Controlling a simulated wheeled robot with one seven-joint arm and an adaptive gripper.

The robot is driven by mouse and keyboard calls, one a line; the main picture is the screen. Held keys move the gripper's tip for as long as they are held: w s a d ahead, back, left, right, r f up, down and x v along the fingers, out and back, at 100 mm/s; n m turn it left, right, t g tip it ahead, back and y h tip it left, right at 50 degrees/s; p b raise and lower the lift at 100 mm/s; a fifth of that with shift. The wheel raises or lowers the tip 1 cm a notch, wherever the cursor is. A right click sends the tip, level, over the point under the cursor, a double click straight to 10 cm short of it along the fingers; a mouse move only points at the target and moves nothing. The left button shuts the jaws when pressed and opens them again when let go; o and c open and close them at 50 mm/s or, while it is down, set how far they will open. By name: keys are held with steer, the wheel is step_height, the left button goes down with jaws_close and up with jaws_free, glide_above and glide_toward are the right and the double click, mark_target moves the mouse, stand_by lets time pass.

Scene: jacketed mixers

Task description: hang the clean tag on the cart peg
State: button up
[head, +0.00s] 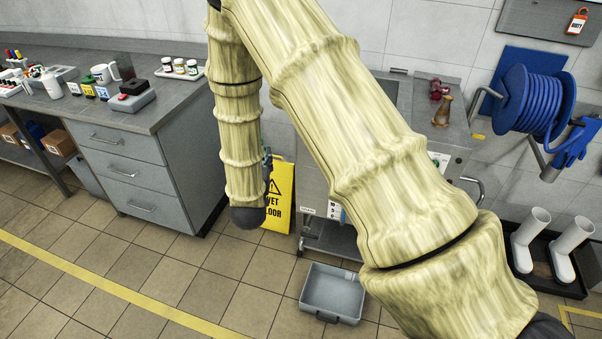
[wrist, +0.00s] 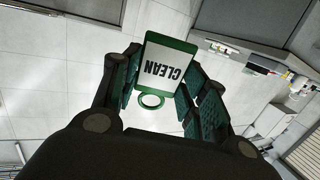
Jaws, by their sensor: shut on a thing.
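The clean tag, a white card with a green border and the word CLEAN, is between the fingers of my gripper (wrist: 160,84) in the wrist view. The tag's face (wrist: 165,68) is turned toward the camera with its lettering inverted, and its green ring (wrist: 151,101) hangs on the near side. My gripper is shut on the tag. In the head view my arm hides most of the gripper and the tag. A steel cart or mixer frame (head: 325,235) stands behind my arm; I cannot make out a peg on it.
A yellow wet-floor sign (head: 280,195) stands beside the frame. A grey bin (head: 333,292) lies on the floor. A bench (head: 140,118) with drawers is at left. A blue hose reel (head: 535,98), white boots (head: 572,250) and an orange tag (head: 578,20) are at right.

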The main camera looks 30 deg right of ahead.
steer(key=w+d+f+m+g+h+b, duration=0.25)
steer(key=d+f+m+g+b, duration=0.2)
steer(key=d+f, duration=1)
steer(key=w+d+b, duration=0.2)
steer(key=w+d, duration=0.4)
steer(key=d, duration=0.2)
steer(key=shift+d+f+n+b, duration=0.3)
steer(key=shift+d+n+b, duration=0.05)
steer(key=shift+n+b, duration=0.1)
steer(key=shift+w, duration=0.15)
stand_by(0.3)
stand_by(0.4)
steer(key=o, duration=1)
steer(key=v, duration=1.2)
